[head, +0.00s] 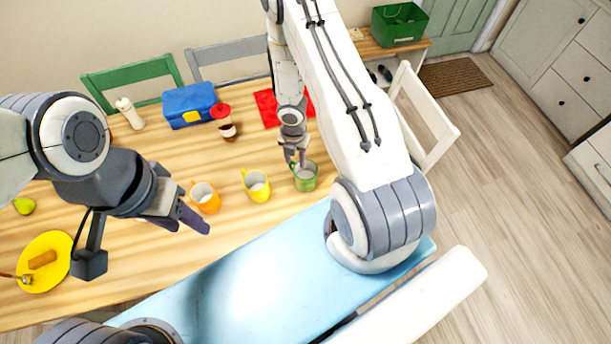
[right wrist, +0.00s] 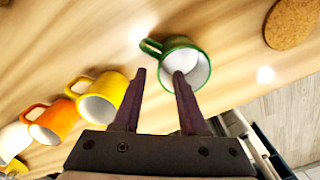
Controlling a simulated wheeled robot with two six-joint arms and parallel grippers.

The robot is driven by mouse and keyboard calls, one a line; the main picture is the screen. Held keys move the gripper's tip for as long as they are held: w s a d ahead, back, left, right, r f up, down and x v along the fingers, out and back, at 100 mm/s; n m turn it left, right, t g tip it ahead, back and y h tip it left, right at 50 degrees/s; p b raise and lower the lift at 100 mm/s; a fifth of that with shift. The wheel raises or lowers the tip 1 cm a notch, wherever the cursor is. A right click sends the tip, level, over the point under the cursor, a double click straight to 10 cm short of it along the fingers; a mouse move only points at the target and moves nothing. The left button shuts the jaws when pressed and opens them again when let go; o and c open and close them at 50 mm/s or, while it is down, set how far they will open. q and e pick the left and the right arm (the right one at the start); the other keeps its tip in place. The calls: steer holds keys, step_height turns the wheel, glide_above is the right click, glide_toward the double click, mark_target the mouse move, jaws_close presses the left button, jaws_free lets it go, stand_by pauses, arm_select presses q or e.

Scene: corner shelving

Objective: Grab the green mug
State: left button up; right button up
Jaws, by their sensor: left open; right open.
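The green mug (head: 306,178) stands upright on the wooden table, with its handle toward the left in the head view. It also shows in the right wrist view (right wrist: 180,62), white inside. My right gripper (head: 296,160) is open at the mug; in the right wrist view (right wrist: 160,80) one finger overlaps the mug's opening and the other is outside, left of the mug beyond the handle. Whether the fingers touch it I cannot tell. My left gripper (head: 190,222) is open and empty over the table's left part, near the orange mug.
A yellow mug (head: 257,187) and an orange mug (head: 206,198) stand left of the green mug. A yellow plate (head: 58,243) is at far left.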

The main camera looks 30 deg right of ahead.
mark_target(302, 173)
steer(key=shift+f+b, duration=4.4)
steer(key=shift+f, duration=0.4)
steer(key=shift+r, duration=0.1)
jaws_close()
